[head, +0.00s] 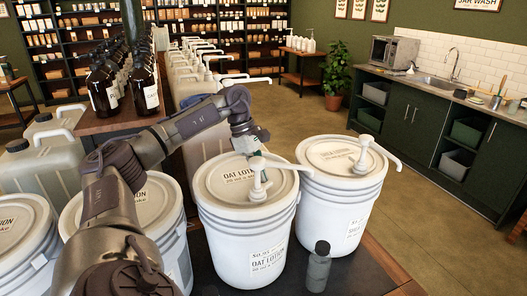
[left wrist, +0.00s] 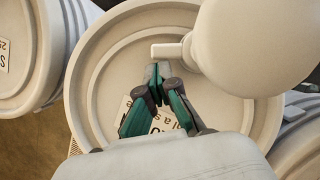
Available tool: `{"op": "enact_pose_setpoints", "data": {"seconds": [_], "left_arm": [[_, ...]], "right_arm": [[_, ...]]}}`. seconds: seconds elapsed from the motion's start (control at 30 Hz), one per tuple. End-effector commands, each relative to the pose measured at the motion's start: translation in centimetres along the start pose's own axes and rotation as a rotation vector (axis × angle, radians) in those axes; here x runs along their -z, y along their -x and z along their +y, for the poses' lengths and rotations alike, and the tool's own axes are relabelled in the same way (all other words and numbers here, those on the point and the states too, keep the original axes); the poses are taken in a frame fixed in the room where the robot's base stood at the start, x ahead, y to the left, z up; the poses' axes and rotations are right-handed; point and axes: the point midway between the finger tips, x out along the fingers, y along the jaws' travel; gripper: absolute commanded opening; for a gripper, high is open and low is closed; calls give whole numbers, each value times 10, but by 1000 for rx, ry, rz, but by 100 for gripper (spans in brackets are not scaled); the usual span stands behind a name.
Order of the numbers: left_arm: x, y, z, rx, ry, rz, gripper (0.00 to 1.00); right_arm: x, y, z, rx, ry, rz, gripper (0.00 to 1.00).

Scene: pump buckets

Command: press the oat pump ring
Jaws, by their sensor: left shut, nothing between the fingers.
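The oat lotion bucket (head: 240,222) is a white ribbed pail with an "OAT LOTION" label, in the middle of the head view. Its white pump (head: 258,178) stands upright on the lid, with the spout pointing right. My left gripper (head: 253,149) is shut and empty, just above and behind the pump head. Its forearm passes over the lid's left side. In the left wrist view the closed green fingertips (left wrist: 157,82) show over the round lid (left wrist: 98,82), beside a large white rounded pump part (left wrist: 255,45). I cannot tell whether they touch it. My right gripper is not in view.
Another white pump bucket (head: 340,205) stands close on the right, its spout reaching right. More buckets stand at left, partly behind my arm. A dark bottle (head: 318,268) stands in front. Amber pump bottles (head: 103,90) and jugs stand behind. Open floor lies to the right.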

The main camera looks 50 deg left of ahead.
Motion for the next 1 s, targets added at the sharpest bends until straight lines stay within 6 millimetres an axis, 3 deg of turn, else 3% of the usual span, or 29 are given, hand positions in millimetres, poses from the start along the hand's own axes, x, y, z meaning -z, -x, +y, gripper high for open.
{"op": "enact_pose_setpoints", "data": {"seconds": [0.07, 0.37, 0.7, 1.0], "left_arm": [[-6, -1, -2, 22, -56, -3, 0], [-4, -2, -3, 17, -47, -1, 0], [-2, -3, -16, 17, -46, 1, 0], [-4, -1, -18, 17, -46, -1, 0]], "right_arm": [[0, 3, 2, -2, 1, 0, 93], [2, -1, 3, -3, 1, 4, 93], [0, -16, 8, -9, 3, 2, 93], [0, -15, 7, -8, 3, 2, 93]]}}
